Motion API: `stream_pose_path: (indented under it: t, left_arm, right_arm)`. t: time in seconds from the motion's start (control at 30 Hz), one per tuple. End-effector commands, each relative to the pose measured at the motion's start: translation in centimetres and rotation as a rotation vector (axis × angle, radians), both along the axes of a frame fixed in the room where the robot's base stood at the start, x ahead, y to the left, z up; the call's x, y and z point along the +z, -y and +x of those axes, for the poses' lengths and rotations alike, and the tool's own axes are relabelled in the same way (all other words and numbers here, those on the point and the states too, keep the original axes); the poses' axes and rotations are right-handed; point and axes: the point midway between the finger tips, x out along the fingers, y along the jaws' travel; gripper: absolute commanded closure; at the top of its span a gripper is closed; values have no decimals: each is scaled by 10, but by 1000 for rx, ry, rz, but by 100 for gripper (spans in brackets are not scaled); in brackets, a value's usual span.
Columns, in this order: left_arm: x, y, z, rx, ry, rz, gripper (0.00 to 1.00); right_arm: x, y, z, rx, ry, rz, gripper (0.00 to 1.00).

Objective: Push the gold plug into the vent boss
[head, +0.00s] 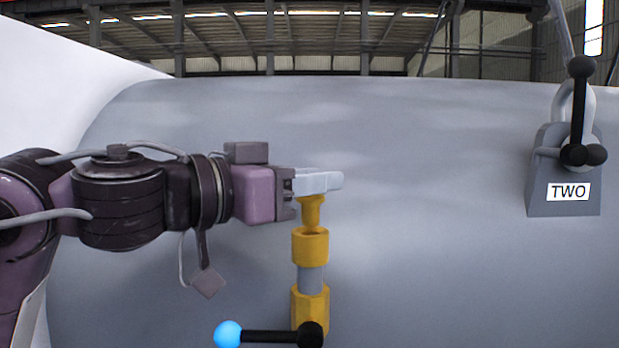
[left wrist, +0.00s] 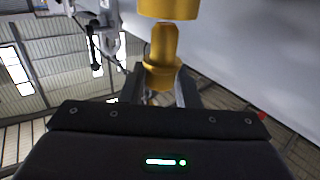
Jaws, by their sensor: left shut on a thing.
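The gold plug (head: 312,212) points down from my left gripper (head: 318,183), whose pale fingers are shut on its upper end. The gold vent boss (head: 310,248) stands upright directly below, with a dark round opening at its top. The plug's lower tip is at that opening; I cannot tell whether it is inside or just above. In the left wrist view the plug (left wrist: 163,58) sits between the fingers of my gripper (left wrist: 160,88), and its tip is close to the boss (left wrist: 169,8). My right gripper is not in view.
Below the boss are a grey neck (head: 311,279), a gold hex base (head: 310,302) and a black lever (head: 270,337) with a blue ball. A grey block labelled TWO (head: 567,175) with black knobs stands at right. The grey curved shell (head: 440,220) between is clear.

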Motion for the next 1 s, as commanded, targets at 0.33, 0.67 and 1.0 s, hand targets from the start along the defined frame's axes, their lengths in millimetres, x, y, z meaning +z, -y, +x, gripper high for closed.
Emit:
stream_pose_path:
  t: [0.33,0.67,1.0]
  left_arm:
    - [-10,0,0,0,0,0,93]
    - [-18,0,0,0,0,0,93]
    - [-27,0,0,0,0,0,93]
  right_arm:
    - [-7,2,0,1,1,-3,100]
    - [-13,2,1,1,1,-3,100]
    - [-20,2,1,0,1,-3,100]
